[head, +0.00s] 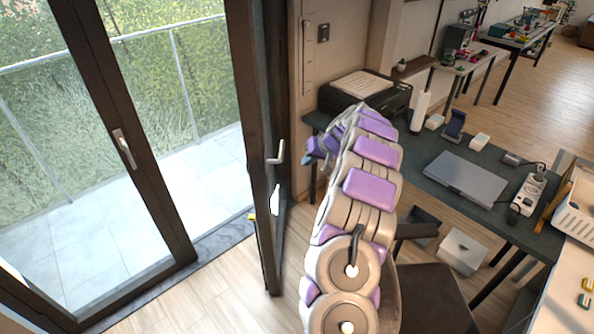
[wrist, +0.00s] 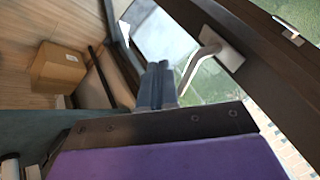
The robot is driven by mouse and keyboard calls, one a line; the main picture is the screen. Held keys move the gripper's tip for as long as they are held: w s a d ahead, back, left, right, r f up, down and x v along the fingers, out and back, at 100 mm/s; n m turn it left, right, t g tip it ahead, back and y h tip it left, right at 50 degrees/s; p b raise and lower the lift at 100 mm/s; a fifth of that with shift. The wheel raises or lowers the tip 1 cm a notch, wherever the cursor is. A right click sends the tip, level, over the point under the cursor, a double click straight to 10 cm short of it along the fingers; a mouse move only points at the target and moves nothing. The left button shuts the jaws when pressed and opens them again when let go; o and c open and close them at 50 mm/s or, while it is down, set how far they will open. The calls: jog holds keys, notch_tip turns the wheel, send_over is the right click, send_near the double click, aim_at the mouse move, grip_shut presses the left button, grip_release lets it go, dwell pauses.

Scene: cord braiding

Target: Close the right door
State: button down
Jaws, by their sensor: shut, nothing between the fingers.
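The right door (head: 253,130) has a dark frame and stands swung open into the room, seen nearly edge-on in the head view. Its silver lever handle (head: 277,155) faces right, toward my arm. My gripper (head: 312,152) is to the right of this handle, partly hidden by my arm. In the wrist view, my gripper (wrist: 158,80) has its fingers together and empty, just left of a lever handle (wrist: 195,65) on a dark door frame (wrist: 245,40). I cannot tell whether they touch. The left door (head: 125,130) has a dark frame and its own handle (head: 124,148).
A dark desk (head: 415,160) with a printer (head: 365,90) and laptop (head: 465,178) stands right of my arm. A dark chair (head: 430,300) and an open box (head: 463,250) are below. A cardboard box (wrist: 58,67) shows in the wrist view. Floor left of the door is clear.

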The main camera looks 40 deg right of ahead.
jog(key=a+b+x, duration=0.1)
jog(key=x, duration=0.9)
jog(key=shift+w+r, duration=0.1)
jog(key=shift+r, duration=0.05)
